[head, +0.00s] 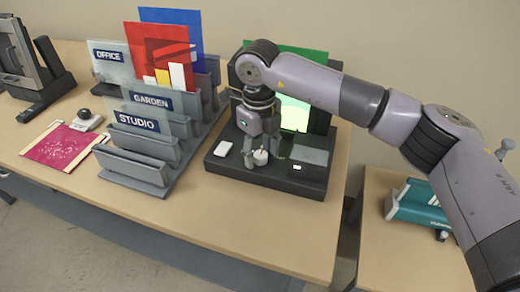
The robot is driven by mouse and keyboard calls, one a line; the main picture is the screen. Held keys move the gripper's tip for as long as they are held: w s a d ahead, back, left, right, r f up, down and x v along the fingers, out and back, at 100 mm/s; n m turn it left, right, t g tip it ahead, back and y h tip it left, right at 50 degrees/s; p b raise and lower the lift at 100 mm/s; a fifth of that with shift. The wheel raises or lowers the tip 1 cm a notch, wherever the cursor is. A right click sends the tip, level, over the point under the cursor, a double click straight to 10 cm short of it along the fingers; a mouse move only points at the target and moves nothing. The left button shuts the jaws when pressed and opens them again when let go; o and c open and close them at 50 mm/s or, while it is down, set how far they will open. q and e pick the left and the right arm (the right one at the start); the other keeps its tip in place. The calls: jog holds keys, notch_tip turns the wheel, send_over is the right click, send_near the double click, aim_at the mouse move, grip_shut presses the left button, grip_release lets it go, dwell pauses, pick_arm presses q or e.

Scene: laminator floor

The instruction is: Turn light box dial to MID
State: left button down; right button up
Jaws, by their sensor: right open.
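The light box (225,164) is a dark base on the right part of the table, with a bright green-yellow panel (294,114) standing at its back. A small whitish round dial (260,157) with a reddish pointer mark sits on the base near its front. My right gripper (259,155) points down at the dial, its fingers open around or just beside it; I cannot tell whether they touch it. The dial's setting labels are too small to read. My left gripper is not in view.
A grey rack (135,172) with OFFICE, GARDEN and STUDIO signs holds coloured sheets left of the light box. A magenta sheet (58,147) lies farther left. A teal device (418,205) stands on a separate right table. The table front is clear.

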aim_at(259, 155)
jog(key=shift+r, duration=0.25)
notch_tip(259, 155, up, 12)
jog(key=shift+f, duration=0.25)
dwell(0.5)
